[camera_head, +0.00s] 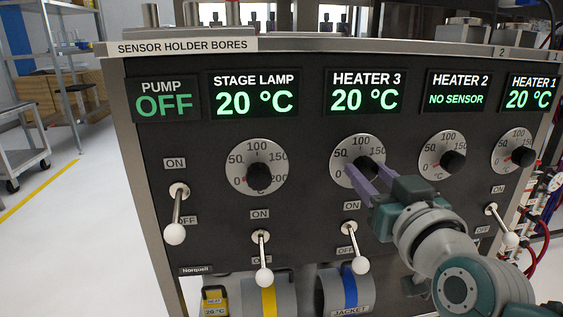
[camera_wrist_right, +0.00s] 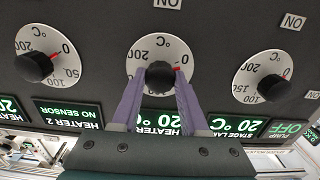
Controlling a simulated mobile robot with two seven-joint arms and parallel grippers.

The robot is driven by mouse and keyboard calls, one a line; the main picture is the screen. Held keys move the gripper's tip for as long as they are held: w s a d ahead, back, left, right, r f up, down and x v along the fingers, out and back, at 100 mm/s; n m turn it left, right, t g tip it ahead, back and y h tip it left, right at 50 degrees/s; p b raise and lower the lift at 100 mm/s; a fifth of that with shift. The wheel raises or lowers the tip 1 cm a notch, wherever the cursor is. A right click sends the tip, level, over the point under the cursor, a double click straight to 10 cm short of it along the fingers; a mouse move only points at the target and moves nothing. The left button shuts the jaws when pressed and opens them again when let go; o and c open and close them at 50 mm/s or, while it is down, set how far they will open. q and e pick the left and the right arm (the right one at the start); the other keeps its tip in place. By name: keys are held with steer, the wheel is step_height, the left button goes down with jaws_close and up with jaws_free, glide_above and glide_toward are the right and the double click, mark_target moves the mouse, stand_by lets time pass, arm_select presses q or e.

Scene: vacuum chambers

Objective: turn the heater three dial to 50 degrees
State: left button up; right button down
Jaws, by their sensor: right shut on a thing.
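The heater three dial (camera_head: 343,151) is a round silver plate with a black knob, below the HEATER 3 display (camera_head: 366,93) reading 20 °C. My right gripper (camera_head: 367,170) reaches in from the lower right, its purple fingers shut on the knob from both sides. In the right wrist view, which is upside down, the fingers (camera_wrist_right: 159,88) hold the black knob (camera_wrist_right: 159,72) of the dial (camera_wrist_right: 150,48). The knob's red pointer is at about the 0 mark. The fingers hide part of the dial's scale. My left gripper is not in view.
The stage lamp dial (camera_head: 257,152) is left of heater three; heater 2 (camera_head: 440,146) and heater 1 (camera_head: 512,140) dials are right. White-tipped toggle levers stick out below, including heater three's (camera_head: 355,248), pointing down. Open floor (camera_head: 70,230) lies left of the panel.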

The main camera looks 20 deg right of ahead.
steer(key=m+p, duration=0.1)
steer(key=m, duration=0.3)
steer(key=shift+r+m+p, duration=0.1)
steer(key=shift+m+p, duration=0.2)
steer(key=shift+p, duration=0.05)
steer(key=shift+m, duration=1.2)
steer(key=shift+m+p, duration=0.4)
steer(key=shift+m, duration=0.7)
steer(key=shift+c, duration=2.1)
jaws_free()
